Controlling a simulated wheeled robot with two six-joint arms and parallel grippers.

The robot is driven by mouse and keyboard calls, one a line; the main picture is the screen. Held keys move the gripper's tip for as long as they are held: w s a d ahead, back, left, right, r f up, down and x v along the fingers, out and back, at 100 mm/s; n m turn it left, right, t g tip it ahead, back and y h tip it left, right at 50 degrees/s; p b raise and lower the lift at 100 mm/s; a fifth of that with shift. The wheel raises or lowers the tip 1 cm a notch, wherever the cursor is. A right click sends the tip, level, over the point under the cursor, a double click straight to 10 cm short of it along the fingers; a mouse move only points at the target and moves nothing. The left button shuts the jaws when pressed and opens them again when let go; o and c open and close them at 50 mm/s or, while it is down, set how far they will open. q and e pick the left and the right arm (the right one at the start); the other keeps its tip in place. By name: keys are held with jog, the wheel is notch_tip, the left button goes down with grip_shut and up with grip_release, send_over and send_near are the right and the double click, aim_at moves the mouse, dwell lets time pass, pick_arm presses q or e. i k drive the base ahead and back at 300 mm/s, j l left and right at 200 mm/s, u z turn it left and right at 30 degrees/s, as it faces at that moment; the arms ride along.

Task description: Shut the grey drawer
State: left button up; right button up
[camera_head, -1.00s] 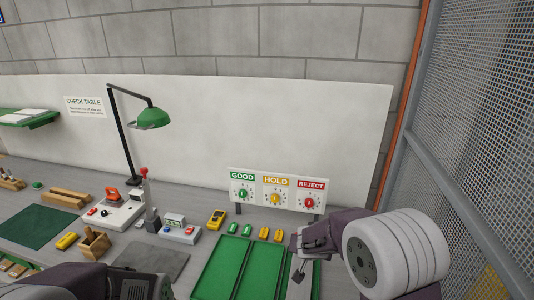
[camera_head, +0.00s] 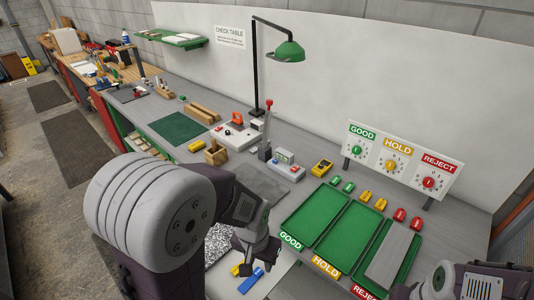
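What looks like the grey drawer (camera_head: 277,273) stands pulled out at the table's front edge, at the bottom middle of the head view. Its pale inside holds a black-and-white speckled notebook (camera_head: 219,241), a blue item (camera_head: 251,281) and a yellow item (camera_head: 236,269). My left gripper (camera_head: 244,268) points down over the drawer, close to these items. Its fingers are small and dark, so I cannot tell whether they are open or touch anything. My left arm hides the drawer's left part, and the front is not clearly visible. Part of my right arm shows at the bottom right; its fingertips are out of view.
Green trays labelled GOOD, HOLD and REJECT lie at the right; a grey board (camera_head: 394,258) is in the REJECT tray (camera_head: 373,277). A grey mat (camera_head: 262,188), a wooden block holder (camera_head: 216,153) and a green lamp (camera_head: 288,51) are behind the drawer.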

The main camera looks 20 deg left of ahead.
aim_at(221, 285)
jog(key=k+j+u, duration=0.1)
jog(key=j+u, duration=0.35)
jog(key=j, duration=0.3)
jog(key=j+u, duration=0.45)
jog(key=j, duration=0.35)
jog(key=k+j+u, duration=0.1)
jog(key=u, duration=0.75)
